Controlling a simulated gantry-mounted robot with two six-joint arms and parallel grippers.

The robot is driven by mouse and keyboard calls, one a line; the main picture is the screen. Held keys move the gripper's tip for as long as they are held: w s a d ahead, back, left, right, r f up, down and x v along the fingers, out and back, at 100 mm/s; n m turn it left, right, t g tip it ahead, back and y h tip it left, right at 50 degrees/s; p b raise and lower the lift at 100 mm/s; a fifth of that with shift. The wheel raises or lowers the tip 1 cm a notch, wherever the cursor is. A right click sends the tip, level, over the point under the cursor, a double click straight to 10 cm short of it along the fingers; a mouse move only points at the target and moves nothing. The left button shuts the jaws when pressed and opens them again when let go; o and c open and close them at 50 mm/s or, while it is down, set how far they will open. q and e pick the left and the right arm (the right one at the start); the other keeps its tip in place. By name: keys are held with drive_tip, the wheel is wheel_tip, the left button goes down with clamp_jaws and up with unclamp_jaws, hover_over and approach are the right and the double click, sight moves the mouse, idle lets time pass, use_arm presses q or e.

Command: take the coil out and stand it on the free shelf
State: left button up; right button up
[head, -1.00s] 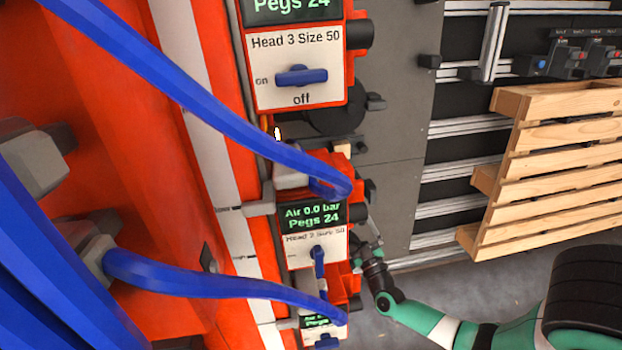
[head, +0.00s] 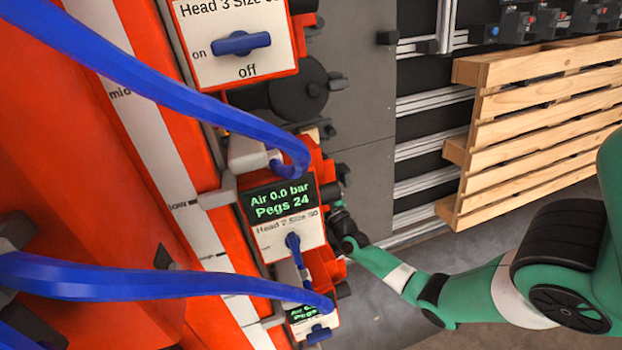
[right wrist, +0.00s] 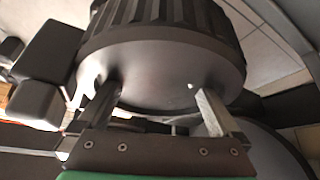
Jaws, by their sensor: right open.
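No coil can be made out for certain. In the right wrist view a dark ribbed drum (right wrist: 165,65) fills the space ahead of my right gripper (right wrist: 157,112). The gripper is open, with one finger at each side of the drum's lower face; I cannot tell whether they touch it. In the head view my right wrist (head: 345,230) reaches in beside the Head 2 panel (head: 285,225), which hides the fingertips. The panel reads Air 0.0 bar, Pegs 24. No free shelf is identifiable. My left gripper is not in view.
Blue hoses (head: 160,85) cross in front of the orange machine (head: 120,255). The Head 3 panel (head: 225,50) is above, and another panel (head: 312,322) is below. A wooden pallet (head: 545,125) stands at the right. Grey floor shows below it.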

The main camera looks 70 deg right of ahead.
clamp_jaws()
idle(0.6)
drive_tip(key=shift+r, duration=0.1)
